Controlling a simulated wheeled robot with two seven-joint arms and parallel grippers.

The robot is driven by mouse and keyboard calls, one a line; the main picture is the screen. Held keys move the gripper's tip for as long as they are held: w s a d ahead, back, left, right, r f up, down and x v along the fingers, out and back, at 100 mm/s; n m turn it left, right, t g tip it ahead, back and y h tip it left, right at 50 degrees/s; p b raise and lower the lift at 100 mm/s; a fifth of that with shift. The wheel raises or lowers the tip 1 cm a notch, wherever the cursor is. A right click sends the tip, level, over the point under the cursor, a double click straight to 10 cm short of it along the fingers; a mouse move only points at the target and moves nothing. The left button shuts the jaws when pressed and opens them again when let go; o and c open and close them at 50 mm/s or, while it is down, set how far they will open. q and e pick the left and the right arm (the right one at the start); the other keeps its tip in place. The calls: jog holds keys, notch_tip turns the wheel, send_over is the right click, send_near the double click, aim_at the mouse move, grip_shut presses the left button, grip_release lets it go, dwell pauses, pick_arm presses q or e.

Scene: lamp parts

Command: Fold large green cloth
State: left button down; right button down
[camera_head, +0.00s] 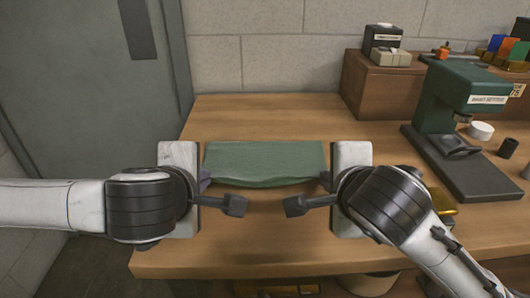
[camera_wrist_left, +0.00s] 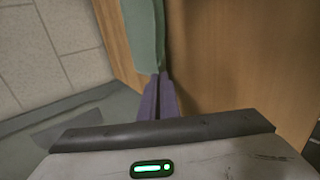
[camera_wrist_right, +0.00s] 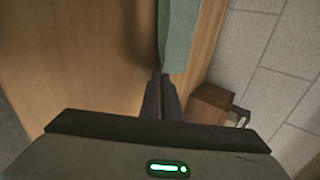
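The green cloth (camera_head: 265,160) shows in the head view as a wide band between my two grippers, over the wooden table. Its near edge sags a little in the middle. My left gripper (camera_head: 206,180) is at its left end, and in the left wrist view its fingers (camera_wrist_left: 160,78) are closed together on the cloth's edge (camera_wrist_left: 145,35). My right gripper (camera_head: 325,179) is at the right end, and in the right wrist view its fingers (camera_wrist_right: 160,80) are closed on the cloth (camera_wrist_right: 178,35). I cannot tell how much of the cloth touches the table.
The wooden table (camera_head: 270,245) is bare in front of the cloth. A green press-like machine (camera_head: 445,100) on a dark base stands at right, with a white round part (camera_head: 480,130) beside it. A brown box (camera_head: 385,95) stands at the back right.

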pick_arm(q)
jog(key=c, duration=1.7)
grip_release()
pick_arm(e)
jog(key=c, duration=1.7)
grip_release()
pick_arm(q)
jog(key=shift+r, duration=0.1)
pick_arm(e)
jog(key=shift+r, duration=0.1)
